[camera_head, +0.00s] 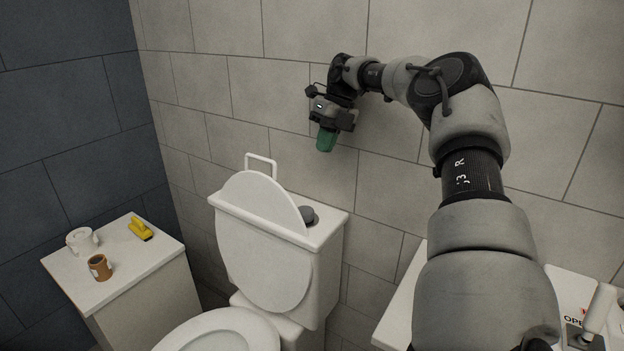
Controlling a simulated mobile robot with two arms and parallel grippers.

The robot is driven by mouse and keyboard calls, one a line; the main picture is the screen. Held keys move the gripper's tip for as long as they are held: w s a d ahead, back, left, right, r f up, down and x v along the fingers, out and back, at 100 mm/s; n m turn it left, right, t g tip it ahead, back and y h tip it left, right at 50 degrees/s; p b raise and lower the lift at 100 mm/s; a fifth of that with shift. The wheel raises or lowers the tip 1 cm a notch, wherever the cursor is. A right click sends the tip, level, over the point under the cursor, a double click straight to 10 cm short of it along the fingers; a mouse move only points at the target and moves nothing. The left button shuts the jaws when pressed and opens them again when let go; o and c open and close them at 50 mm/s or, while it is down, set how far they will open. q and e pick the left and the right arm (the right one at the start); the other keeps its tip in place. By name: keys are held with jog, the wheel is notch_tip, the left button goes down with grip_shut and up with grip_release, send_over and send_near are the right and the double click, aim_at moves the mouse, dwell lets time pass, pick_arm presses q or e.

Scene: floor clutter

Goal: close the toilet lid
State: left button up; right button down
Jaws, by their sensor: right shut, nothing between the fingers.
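The toilet lid (262,243) is white and oval. It stands up, leaning back against the tank (326,236), with its top rising above the tank's top. The toilet seat (222,333) lies down at the bottom edge of the picture, partly cut off. My right gripper (326,139) is shut and empty, with green fingertips pointing down. It is in front of the wall, above and to the right of the lid, apart from it. My left gripper is not in view.
A white handle (261,165) and a grey round button (307,215) are at the tank top. A white cabinet (125,262) at left bears a white roll (82,241), a brown cup (100,267) and a yellow object (140,229). A white surface (400,309) is at lower right.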

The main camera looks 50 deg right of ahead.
notch_tip(320, 180, down, 7)
jog(key=b, duration=1)
send_near(308, 232)
jog(key=b+x, duration=0.1)
jog(key=x, duration=0.4)
jog(key=shift+s+a+f, duration=0.1)
jog(key=shift+f, duration=0.2)
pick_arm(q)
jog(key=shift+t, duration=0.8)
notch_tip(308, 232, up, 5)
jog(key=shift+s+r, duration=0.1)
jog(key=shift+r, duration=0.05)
pick_arm(e)
jog(key=shift+a+f, duration=0.15)
jog(key=shift+f, duration=0.2)
